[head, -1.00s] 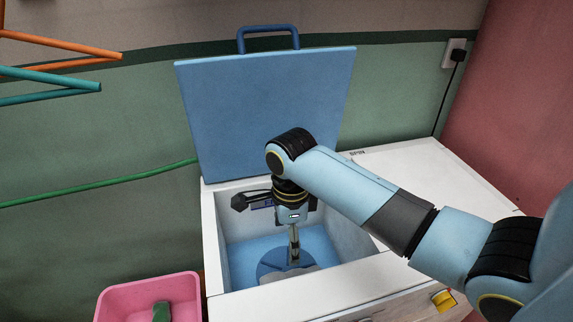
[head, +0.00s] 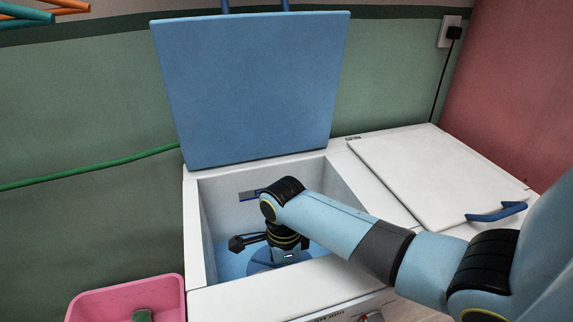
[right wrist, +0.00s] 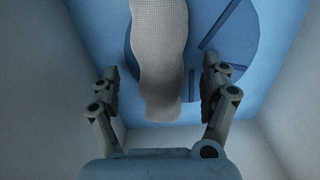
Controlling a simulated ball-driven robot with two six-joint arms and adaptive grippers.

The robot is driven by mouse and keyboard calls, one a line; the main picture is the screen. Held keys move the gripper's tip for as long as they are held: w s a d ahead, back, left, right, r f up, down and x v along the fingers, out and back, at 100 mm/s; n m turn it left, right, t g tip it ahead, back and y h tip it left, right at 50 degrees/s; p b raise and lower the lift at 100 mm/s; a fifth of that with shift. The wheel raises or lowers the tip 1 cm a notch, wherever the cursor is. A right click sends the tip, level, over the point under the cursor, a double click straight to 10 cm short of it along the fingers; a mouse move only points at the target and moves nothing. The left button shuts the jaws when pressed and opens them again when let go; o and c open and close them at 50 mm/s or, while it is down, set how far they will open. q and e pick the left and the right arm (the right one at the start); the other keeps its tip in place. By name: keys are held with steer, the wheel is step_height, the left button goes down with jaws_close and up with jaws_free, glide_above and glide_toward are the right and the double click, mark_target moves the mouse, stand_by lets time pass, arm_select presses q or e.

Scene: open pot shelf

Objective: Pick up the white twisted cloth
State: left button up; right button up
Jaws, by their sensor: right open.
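The white twisted cloth (right wrist: 160,60) lies on the blue round disc (right wrist: 222,45) at the bottom of the tub, in the right wrist view. My right gripper (right wrist: 160,85) is open, with one finger on each side of the cloth's near end and a gap to the cloth on both sides. In the head view my right arm reaches down into the open tub (head: 195,235). My left gripper is not in view.
The blue lid (head: 245,90) stands raised behind the tub. A closed white lid (head: 430,175) with a blue handle (head: 497,212) is to the right. A pink basin (head: 125,297) is at lower left, and a green hose (head: 90,170) runs along the wall.

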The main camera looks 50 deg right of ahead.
step_height(320, 180, down, 2)
steer(key=shift+f, duration=0.15)
steer(key=c, duration=1.4)
